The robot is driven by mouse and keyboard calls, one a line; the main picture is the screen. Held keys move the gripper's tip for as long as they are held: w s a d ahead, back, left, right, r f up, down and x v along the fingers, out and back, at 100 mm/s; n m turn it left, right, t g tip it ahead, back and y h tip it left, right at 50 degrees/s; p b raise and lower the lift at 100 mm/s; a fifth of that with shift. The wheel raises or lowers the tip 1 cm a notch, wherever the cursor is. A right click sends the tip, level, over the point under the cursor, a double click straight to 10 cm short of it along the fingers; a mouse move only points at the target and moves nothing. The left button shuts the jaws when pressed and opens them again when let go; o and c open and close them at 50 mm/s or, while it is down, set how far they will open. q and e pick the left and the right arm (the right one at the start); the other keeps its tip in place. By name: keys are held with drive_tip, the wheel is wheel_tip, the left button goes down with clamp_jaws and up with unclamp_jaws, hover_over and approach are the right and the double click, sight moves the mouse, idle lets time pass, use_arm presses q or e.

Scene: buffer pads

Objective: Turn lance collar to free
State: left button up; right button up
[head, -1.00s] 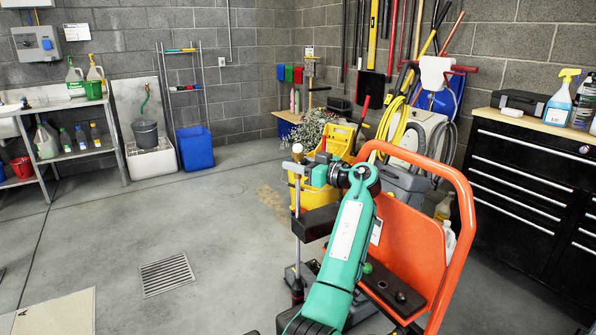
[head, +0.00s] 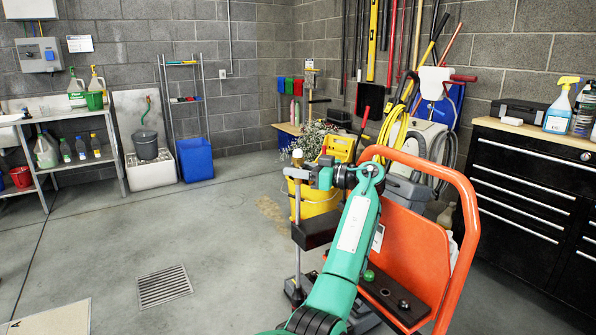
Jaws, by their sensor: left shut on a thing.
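A slim grey upright lance (head: 297,205) stands left of the orange frame, with a pale rounded top and a dark block (head: 316,232) partway down. My left gripper (head: 303,174) reaches it at the end of my green arm, which comes up from the bottom of the head view. The gripper is shut on the lance collar (head: 297,159), near the pale top. The fingers and wrist partly hide the collar, and its turn position cannot be read. My right gripper is not in view.
An orange frame (head: 468,230) stands close on the right. A yellow bucket (head: 322,200) is behind the lance. A black drawer cabinet (head: 525,190) is at the right, shelves (head: 75,160) at the left. The floor around the drain (head: 164,285) is clear.

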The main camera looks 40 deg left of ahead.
use_arm(q)
drive_tip(key=shift+r, duration=0.1)
drive_tip(key=o, duration=1)
drive_tip(key=shift+c, duration=0.2)
